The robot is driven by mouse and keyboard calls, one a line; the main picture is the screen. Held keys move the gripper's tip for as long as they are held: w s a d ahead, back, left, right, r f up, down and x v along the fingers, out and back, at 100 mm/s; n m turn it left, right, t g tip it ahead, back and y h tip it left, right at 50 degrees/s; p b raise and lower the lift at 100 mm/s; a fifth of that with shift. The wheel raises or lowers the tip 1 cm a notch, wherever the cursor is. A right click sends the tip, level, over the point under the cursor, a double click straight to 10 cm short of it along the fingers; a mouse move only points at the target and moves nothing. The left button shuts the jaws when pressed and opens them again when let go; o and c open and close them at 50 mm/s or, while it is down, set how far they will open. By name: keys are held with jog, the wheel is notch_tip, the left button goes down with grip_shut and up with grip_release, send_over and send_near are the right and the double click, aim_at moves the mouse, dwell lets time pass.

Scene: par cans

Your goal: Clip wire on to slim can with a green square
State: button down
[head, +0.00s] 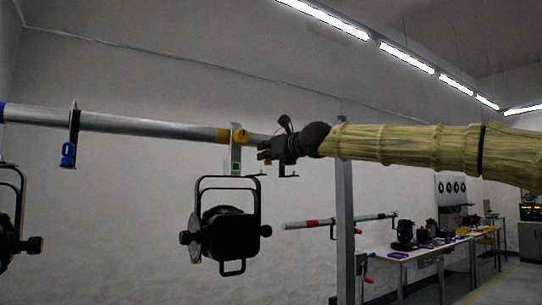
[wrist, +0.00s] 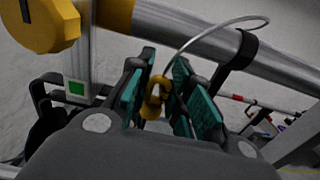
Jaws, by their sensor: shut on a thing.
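A black can (head: 230,235) hangs in its yoke from the overhead pipe (head: 150,124). A green square (head: 236,167) is on the pale hanger above it, below a yellow clamp (head: 240,136). The green square also shows in the wrist view (wrist: 76,88), left of my fingers. My gripper (head: 266,151) is just right of the hanger, at pipe height. In the wrist view its teal-padded fingers (wrist: 157,98) are around a yellow clip (wrist: 154,100). A thin pale wire (wrist: 215,24) curves up from the clip area toward the pipe. The wire's far end is unclear.
Another black can (head: 10,215) is cut off at the left edge. A blue clip (head: 68,154) hangs on the pipe's left part. An upright post (head: 345,210) stands right of the can. A bench (head: 420,251) with equipment is behind, to the right.

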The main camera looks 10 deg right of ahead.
jog(key=shift+s+a+b, duration=0.2)
jog(key=shift+a+b, duration=0.15)
jog(key=shift+a, duration=0.25)
jog(key=shift+s+a+b, duration=0.2)
jog(key=shift+a+b, duration=0.1)
jog(key=shift+a, duration=0.25)
jog(key=shift+f+b, duration=0.85)
jog(key=shift+f, duration=0.5)
dwell(2.4)
jog(key=c, duration=1.2)
grip_release()
jog(key=shift+c, duration=0.2)
jog(key=v, duration=1.2)
